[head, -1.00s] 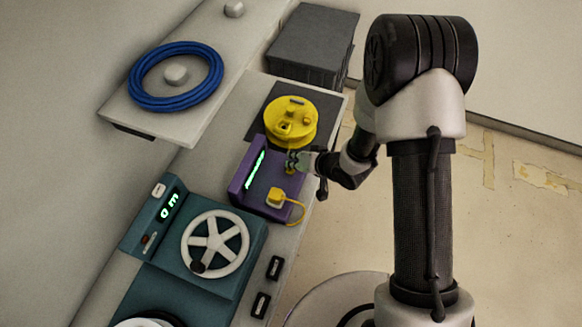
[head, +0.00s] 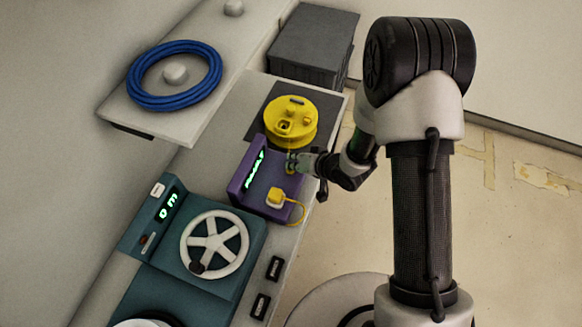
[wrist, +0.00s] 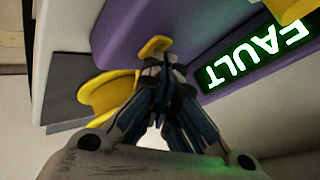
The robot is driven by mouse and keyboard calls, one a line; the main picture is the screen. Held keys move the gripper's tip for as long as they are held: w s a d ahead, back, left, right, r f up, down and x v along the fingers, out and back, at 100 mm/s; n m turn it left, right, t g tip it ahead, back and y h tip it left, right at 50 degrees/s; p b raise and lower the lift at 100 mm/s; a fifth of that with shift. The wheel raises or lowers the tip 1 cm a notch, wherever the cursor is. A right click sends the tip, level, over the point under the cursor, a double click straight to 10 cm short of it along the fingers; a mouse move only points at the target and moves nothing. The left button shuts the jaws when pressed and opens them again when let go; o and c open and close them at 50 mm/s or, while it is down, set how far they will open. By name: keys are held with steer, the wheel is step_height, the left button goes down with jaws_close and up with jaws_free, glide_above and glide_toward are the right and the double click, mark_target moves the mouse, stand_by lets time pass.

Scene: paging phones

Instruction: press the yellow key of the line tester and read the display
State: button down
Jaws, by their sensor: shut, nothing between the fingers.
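The purple line tester (head: 245,182) stands on the bench with its lit green display (head: 254,168). In the wrist view the display (wrist: 255,55) reads "FAULT" in bright letters, seen upside down. The yellow key (wrist: 154,46) is on the purple face in the wrist view. My gripper (wrist: 160,63) is shut and empty, its fingertips at the key and seemingly touching it. In the head view my gripper (head: 292,162) is at the tester's right side, and the key is mostly hidden by the fingers.
A yellow plug (head: 275,198) with a cord sits on the tester's near end. A yellow round unit (head: 289,118) stands just behind. A teal machine with a white handwheel (head: 215,243) stands in front. A blue cable coil (head: 175,75) lies on the shelf at left.

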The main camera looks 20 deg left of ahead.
steer(key=shift+r+p, duration=0.8)
steer(key=shift+r, duration=0.1)
step_height(320, 180, up, 5)
steer(key=p, duration=0.4)
stand_by(0.7)
